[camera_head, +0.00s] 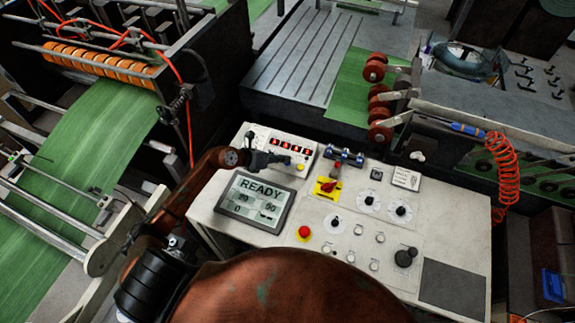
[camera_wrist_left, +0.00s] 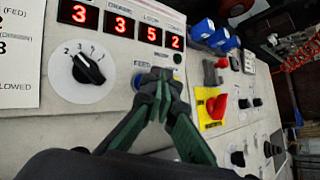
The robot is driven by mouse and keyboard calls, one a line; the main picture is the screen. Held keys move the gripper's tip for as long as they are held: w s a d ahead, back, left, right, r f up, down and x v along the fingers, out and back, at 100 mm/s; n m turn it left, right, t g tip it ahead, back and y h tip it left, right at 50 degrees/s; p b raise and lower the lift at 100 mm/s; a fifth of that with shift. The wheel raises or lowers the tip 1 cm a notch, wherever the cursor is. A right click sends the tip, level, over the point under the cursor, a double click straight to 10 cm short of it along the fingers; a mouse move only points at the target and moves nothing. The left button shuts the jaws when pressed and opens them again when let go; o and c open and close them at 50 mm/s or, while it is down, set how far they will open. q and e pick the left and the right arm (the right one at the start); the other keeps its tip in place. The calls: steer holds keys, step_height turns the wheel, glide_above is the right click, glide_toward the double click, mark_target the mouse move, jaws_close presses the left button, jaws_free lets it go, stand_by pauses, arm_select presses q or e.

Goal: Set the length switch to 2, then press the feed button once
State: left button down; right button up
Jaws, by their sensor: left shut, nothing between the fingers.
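The numbered rotary switch (camera_wrist_left: 87,68), a black knob on a white round dial, sits left of my gripper in the left wrist view. Digits such as 2 and 3 run along the dial's top; the knob lies diagonally, and I cannot tell for certain which digit it marks. The feed button (camera_wrist_left: 138,82), blue under a FEED label, is partly hidden behind my fingers. My left gripper (camera_wrist_left: 160,76) is shut and empty, its tips in front of or at the button; contact cannot be told. In the head view the left gripper (camera_head: 280,160) is over the panel's upper left. My right gripper is not in view.
Red digits (camera_wrist_left: 119,24) read 3 3 5 2. A screen (camera_head: 255,200) reads READY. A red switch on a yellow plate (camera_head: 327,187), a red mushroom button (camera_head: 304,232) and several knobs share the console. Feed rollers (camera_head: 375,95) stand behind it.

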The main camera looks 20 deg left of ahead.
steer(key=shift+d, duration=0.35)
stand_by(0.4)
arm_select(q)
steer(key=shift+f, duration=0.1)
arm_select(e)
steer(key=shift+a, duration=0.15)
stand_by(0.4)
arm_select(q)
steer(key=shift+f+b, duration=0.3)
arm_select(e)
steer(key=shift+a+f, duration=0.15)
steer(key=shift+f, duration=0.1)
arm_select(q)
steer(key=shift+w+f+b, duration=0.15)
steer(key=shift+f+b, duration=0.15)
steer(key=shift+f, duration=0.15)
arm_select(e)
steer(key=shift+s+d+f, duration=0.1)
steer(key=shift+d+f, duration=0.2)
arm_select(q)
steer(key=shift+r, duration=0.1)
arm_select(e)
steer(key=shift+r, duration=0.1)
arm_select(q)
steer(key=shift+s+r+p, duration=0.2)
steer(key=shift+r+p, duration=0.6)
steer(key=shift+p, duration=0.05)
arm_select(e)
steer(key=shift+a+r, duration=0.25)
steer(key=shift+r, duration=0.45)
